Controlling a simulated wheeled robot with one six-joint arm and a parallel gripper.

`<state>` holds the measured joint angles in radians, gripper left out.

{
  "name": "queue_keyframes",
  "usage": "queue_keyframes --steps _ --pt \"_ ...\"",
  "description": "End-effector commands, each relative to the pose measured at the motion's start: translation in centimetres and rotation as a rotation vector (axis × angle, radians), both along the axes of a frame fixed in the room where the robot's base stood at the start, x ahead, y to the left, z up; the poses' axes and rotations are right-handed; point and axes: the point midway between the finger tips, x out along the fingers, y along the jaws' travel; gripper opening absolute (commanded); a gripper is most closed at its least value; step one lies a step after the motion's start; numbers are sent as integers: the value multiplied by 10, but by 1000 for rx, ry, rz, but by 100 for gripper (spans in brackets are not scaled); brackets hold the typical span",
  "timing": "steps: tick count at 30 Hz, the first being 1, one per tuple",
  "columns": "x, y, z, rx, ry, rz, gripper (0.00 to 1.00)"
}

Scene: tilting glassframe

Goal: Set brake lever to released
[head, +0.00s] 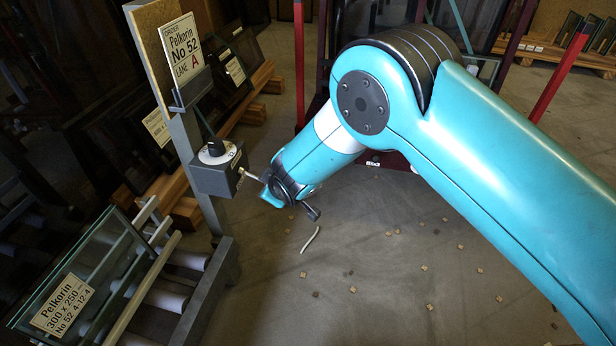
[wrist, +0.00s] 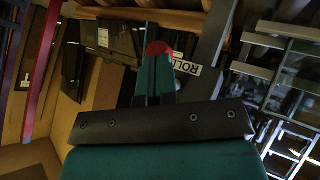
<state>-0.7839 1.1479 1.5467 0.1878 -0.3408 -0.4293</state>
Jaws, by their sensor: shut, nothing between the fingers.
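A grey control box (head: 218,172) with a black knob (head: 215,147) on a pale dial is fixed to an upright post. A thin pale rod (head: 249,175) shows between the box's right side and my gripper (head: 275,192); I cannot tell whether it is the brake lever. In the wrist view my gripper (wrist: 158,52) is shut and empty, its teal fingers together. A red rounded patch shows at their tips; whether it belongs to them is unclear. The lever's setting cannot be read.
An order board (head: 165,50) tops the post (head: 192,150). Dark panes on wooden skids (head: 185,205) lie behind. The concrete floor (head: 400,240) is mostly open, with small scattered bits.

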Motion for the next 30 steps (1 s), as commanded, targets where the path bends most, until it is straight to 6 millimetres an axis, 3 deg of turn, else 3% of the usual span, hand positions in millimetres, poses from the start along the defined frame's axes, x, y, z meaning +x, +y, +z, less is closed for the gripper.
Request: queue_keyframes --steps 18,30 --pt "3 -4 19 -9 -1 -6 0" --pt "2 -4 22 -9 -1 -5 0"
